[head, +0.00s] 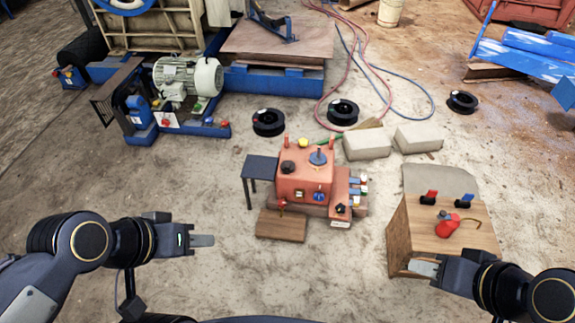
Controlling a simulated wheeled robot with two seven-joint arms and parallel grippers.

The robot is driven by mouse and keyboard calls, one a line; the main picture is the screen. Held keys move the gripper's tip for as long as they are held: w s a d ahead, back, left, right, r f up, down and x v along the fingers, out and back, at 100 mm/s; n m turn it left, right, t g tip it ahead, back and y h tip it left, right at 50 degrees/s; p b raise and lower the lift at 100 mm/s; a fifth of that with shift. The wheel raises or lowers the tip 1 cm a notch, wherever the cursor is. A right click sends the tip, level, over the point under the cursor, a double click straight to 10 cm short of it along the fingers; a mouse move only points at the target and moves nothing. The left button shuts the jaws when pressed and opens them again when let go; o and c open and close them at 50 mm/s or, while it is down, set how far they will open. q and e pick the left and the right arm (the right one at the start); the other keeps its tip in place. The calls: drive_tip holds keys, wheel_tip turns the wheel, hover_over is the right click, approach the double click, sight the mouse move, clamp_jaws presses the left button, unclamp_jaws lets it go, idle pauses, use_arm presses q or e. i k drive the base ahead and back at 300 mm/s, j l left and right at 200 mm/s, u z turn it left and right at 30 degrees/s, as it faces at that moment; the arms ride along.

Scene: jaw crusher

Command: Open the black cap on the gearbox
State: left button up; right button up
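The gearbox (303,175) is an orange-red box standing on the ground in the middle of the head view. A black cap (288,167) sits on the left of its top face. A blue-grey round part with a stem (318,157) stands to the right of the cap. My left gripper (207,241) is low and to the left of the gearbox, apart from it. My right gripper (420,267) is at the front left of the wooden box, far from the cap. Neither gripper shows anything held; the gap between the fingers cannot be made out.
A small dark table (260,167) stands left of the gearbox, with a wooden board (281,226) in front. Grey blocks (367,145) and black spools (343,112) lie behind. Ground between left gripper and gearbox is mostly clear.

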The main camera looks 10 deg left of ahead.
sight(286, 167)
drive_tip(key=i+j, duration=0.35)
drive_tip(key=i, duration=0.15)
drive_tip(key=i+j, duration=0.3)
drive_tip(key=i, duration=0.15)
drive_tip(key=i+j, duration=0.35)
drive_tip(key=i, duration=0.15)
